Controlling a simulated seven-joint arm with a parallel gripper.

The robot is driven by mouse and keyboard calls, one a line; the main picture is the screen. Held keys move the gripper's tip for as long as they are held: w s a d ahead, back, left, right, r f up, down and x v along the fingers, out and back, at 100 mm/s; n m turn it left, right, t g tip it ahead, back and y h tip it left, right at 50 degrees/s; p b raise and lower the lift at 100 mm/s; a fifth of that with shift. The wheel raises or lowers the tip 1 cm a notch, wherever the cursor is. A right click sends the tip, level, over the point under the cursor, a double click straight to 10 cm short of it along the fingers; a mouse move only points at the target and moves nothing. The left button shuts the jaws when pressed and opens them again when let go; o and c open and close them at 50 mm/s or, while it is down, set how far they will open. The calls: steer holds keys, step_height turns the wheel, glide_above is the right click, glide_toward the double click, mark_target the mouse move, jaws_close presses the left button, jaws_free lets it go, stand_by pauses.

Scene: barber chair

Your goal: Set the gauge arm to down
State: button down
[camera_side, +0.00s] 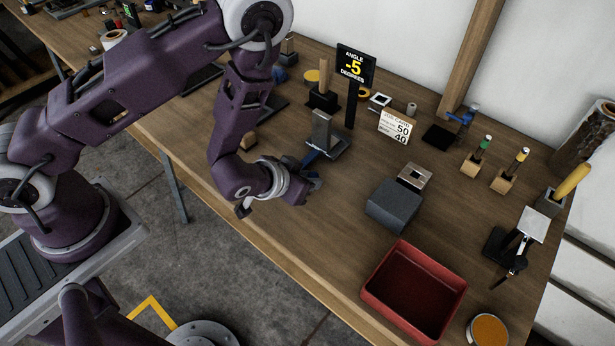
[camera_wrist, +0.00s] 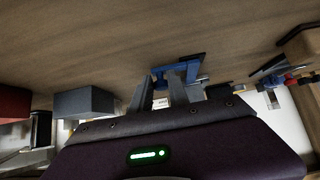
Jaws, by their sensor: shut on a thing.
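The gauge has an upright grey metal block (camera_side: 321,130) on a flat base, with a blue arm (camera_side: 311,158) low at its front left. My gripper (camera_side: 312,177) is at the near end of this blue arm, low over the table, and is shut on it. In the wrist view, the blue arm (camera_wrist: 178,70) shows at the grey fingertips (camera_wrist: 165,82). The exact contact is small and partly hidden by the fingers. A black sign (camera_side: 355,68) behind the gauge reads "ANGLE -5 DEGREES".
A white card (camera_side: 396,127) reads 50 and 40. A dark grey block (camera_side: 393,205) and an empty red tray (camera_side: 398,286) stand to the right on the wooden table (camera_side: 345,225). Several small tools stand along the back. The table in front of the gauge is clear.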

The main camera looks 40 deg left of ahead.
steer(key=shift+s+f, duration=0.2)
steer(key=shift+f, duration=0.1)
steer(key=c, duration=1.6)
jaws_free()
steer(key=shift+o, duration=0.2)
steer(key=v, duration=0.2)
steer(key=shift+s+d+r, duration=0.15)
steer(key=shift+r, duration=0.25)
steer(key=shift+s+r, duration=0.1)
steer(key=shift+r, duration=0.25)
step_height(320, 180, up, 7)
